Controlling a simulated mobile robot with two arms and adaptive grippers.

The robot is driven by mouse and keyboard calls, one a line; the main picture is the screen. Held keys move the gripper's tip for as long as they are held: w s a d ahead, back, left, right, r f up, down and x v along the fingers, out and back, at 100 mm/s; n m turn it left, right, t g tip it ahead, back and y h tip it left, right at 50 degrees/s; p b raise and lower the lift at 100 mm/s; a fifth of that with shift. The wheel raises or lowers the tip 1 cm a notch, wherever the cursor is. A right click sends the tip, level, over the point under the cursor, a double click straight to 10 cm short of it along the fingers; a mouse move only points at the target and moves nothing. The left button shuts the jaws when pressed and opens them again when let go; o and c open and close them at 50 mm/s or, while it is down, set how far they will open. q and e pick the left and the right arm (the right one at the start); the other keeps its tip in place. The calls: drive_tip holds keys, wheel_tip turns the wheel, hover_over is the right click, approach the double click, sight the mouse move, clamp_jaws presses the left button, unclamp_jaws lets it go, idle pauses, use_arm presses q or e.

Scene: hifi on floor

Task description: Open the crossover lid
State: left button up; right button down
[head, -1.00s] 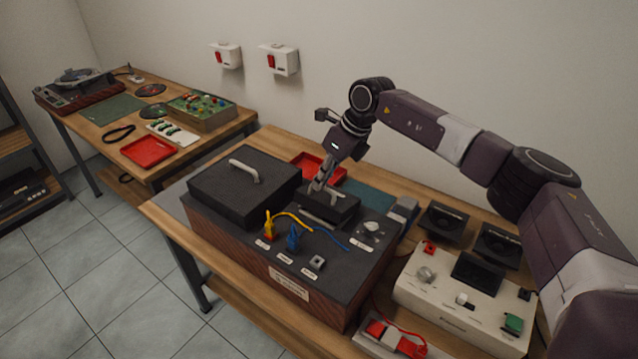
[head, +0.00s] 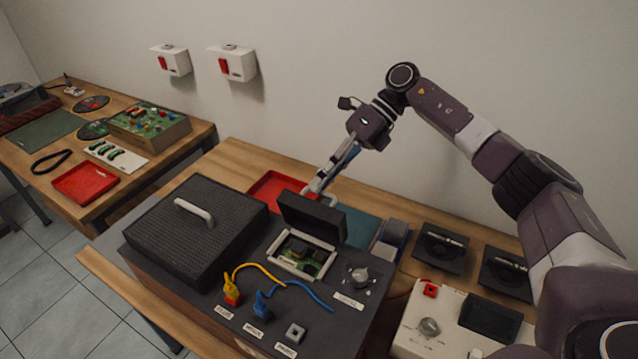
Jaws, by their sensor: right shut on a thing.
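The small black crossover lid (head: 313,217) stands raised, tilted up at the back of its opening on the dark speaker cabinet (head: 345,325). Below it, the light-framed crossover compartment (head: 287,268) is open and shows a green circuit board (head: 302,257). My right gripper (head: 314,191) comes from behind and above and is shut at the far side of the lid, on its handle. The lid hides part of the handle and fingertips. My left gripper is not in view.
A larger black cover (head: 200,235) with a light handle lies left of the compartment. Yellow (head: 231,290) and blue (head: 262,305) plugs with wires stand in front, with a knob (head: 358,278) to the right. A red tray (head: 272,188) lies behind.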

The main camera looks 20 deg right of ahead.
drive_tip(key=w+d+f+b, duration=0.2)
drive_tip(key=d+f+b, duration=0.2)
drive_tip(key=b, duration=0.1)
drive_tip(key=shift+w+f, duration=0.25)
drive_tip(key=shift+f, duration=0.15)
idle(0.4)
drive_tip(key=c, duration=2.3)
unclamp_jaws()
drive_tip(key=shift+d, duration=0.1)
drive_tip(key=shift+o, duration=1.3)
drive_tip(key=shift+w+d+f, duration=0.1)
drive_tip(key=shift+w+f, duration=0.05)
drive_tip(key=shift+w, duration=0.1)
drive_tip(key=shift+r, duration=0.25)
drive_tip(key=shift+w+r, duration=0.1)
drive_tip(key=shift+r, duration=0.05)
